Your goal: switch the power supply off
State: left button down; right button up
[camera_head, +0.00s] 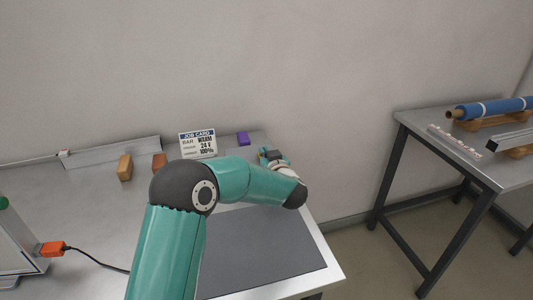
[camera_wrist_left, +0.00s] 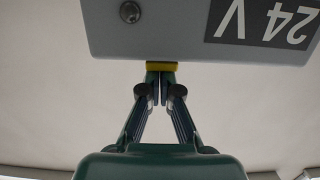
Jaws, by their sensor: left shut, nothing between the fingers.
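A grey box with a dark "24 V" label (camera_wrist_left: 197,38), apparently the power supply, fills the top of the left wrist view, upside down there, with a round screw near its left end. My left gripper (camera_wrist_left: 161,78) is shut and empty. Its fingertips are at the box's edge, at a small yellow part (camera_wrist_left: 162,66); I cannot tell whether they touch it, or whether that part is a switch. In the head view my left gripper (camera_head: 268,154) is small, beyond my forearm near the table's back edge. The box cannot be clearly made out there. My right gripper is out of view.
An orange plug (camera_head: 52,249) with a black cable is at the left. A dark mat (camera_head: 260,245) lies clear in front.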

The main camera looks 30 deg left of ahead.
pick_arm(q)
jog(key=r+p, duration=0.2)
jog(key=r, duration=0.1)
jog(key=r+p, duration=0.1)
jog(key=p, duration=0.1)
jog(key=shift+w+a+r, duration=0.2)
jog(key=shift+a+r, duration=0.1)
jog(key=shift+r, duration=0.05)
jog(key=shift+s+d+f+b, duration=0.15)
jog(key=shift+s+d+b, duration=0.45)
jog(key=shift+d, duration=0.2)
jog(key=r+v, duration=0.1)
jog(key=v, duration=0.6)
jog(key=shift+s+d+r+b, duration=0.15)
jog(key=shift+s+r+b, duration=0.05)
jog(key=shift+r+b, duration=0.2)
jog(key=shift+r, duration=0.1)
